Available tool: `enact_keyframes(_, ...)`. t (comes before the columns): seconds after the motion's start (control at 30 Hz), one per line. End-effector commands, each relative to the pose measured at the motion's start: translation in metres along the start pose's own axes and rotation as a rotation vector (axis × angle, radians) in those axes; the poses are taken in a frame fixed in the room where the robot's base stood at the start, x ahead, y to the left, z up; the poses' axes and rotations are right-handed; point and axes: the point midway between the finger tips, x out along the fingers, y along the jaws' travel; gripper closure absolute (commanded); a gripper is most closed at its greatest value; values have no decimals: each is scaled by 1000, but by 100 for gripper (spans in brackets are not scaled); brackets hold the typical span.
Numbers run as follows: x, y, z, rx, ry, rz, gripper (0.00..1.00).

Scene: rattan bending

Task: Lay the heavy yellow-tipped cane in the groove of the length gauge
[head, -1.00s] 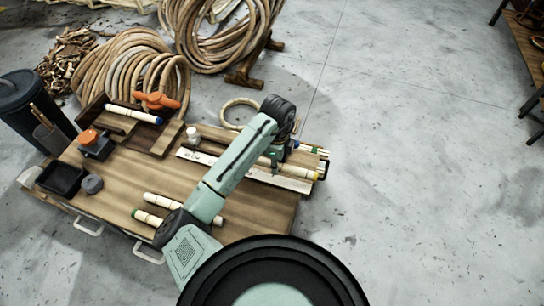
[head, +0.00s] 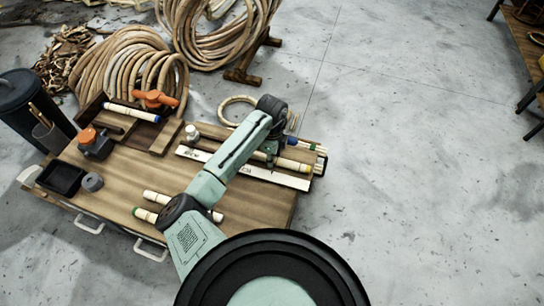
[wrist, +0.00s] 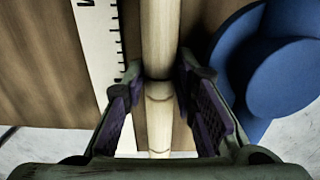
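The yellow-tipped cane (head: 293,164) lies lengthwise along the back of the white length gauge (head: 281,179), its yellow end to the right. My gripper (head: 272,161) is over the cane. In the wrist view the pale cane (wrist: 160,40) runs between both fingers (wrist: 160,78), whose tips close against its sides. The gauge's white scale with black marks (wrist: 97,45) is to the left of the cane, apart from it. The groove is hidden, so I cannot tell whether the cane is seated in it or just above. My arm hides the cane's left part.
Two pale canes (head: 157,197) lie at the bench's front. A blue-tipped cane (head: 130,112) rests in a wooden holder at the back left. A blue round object (wrist: 270,65) is close to the right finger.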

Motion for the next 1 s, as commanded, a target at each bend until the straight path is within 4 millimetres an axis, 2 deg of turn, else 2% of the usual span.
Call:
enact_keyframes(0.27, 0, 0, 0, 0, 0, 0, 56)
enact_keyframes(0.67, -6, 0, 0, 1, 0, -1, 55)
enact_keyframes(0.77, -19, -1, 0, 2, -1, -3, 55)
enact_keyframes(1.0, -71, -1, -1, 3, -1, -4, 55)
